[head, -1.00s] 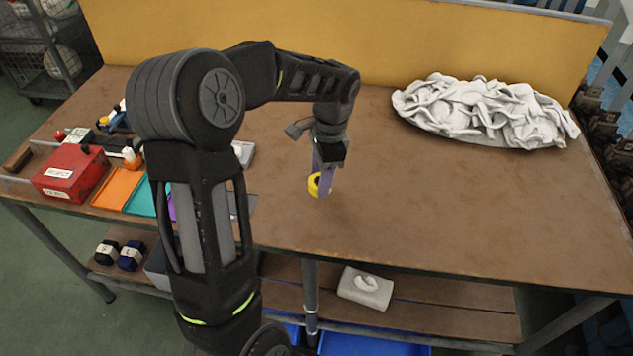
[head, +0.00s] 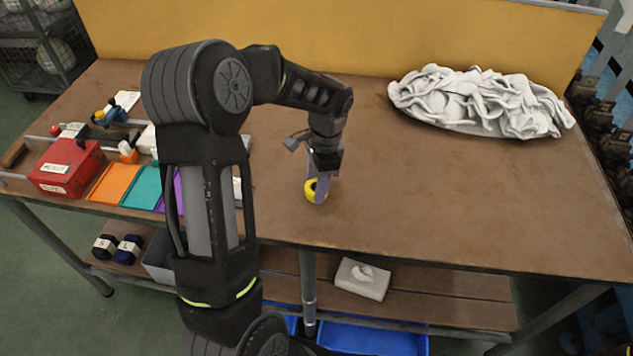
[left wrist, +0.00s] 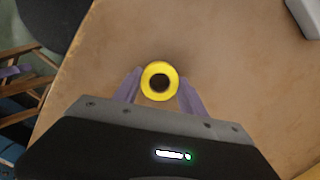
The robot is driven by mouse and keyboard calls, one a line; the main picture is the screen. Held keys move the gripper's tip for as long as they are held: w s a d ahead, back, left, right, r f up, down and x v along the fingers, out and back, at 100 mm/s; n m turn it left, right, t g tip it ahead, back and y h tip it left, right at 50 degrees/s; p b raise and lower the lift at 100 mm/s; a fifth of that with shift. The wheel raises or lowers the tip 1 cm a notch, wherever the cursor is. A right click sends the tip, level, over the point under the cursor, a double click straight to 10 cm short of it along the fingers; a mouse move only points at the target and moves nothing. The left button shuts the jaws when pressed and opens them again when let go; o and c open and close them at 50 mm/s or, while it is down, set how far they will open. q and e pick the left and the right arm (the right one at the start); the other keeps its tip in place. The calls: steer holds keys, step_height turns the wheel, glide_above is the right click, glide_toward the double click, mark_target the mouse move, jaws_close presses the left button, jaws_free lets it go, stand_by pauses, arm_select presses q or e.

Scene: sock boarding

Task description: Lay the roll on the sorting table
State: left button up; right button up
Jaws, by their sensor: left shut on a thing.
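The yellow roll (head: 311,190) is a ring with a dark centre. It also shows in the left wrist view (left wrist: 159,69), end-on, between the two purple fingers. My left gripper (head: 318,190) is shut on the roll and points down over the front middle of the sorting table (head: 430,200). The table has a brown top. I cannot tell whether the roll touches the tabletop or hangs just above it. My right gripper is not in view.
A heap of white socks (head: 480,103) lies at the back right. A red box (head: 66,168), an orange tray (head: 113,184) and a teal tray (head: 142,187) stand at the left. The tabletop right of my gripper is clear. A tissue box (head: 361,279) sits on the shelf below.

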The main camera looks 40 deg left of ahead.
arm_select(q)
steer(key=shift+f, duration=0.15)
steer(key=o, duration=1.4)
steer(key=shift+c, duration=0.2)
step_height(320, 180, up, 12)
steer(key=w, duration=0.1)
steer(key=shift+d+b, duration=0.35)
steer(key=shift+d, duration=0.05)
steer(key=shift+w, duration=0.1)
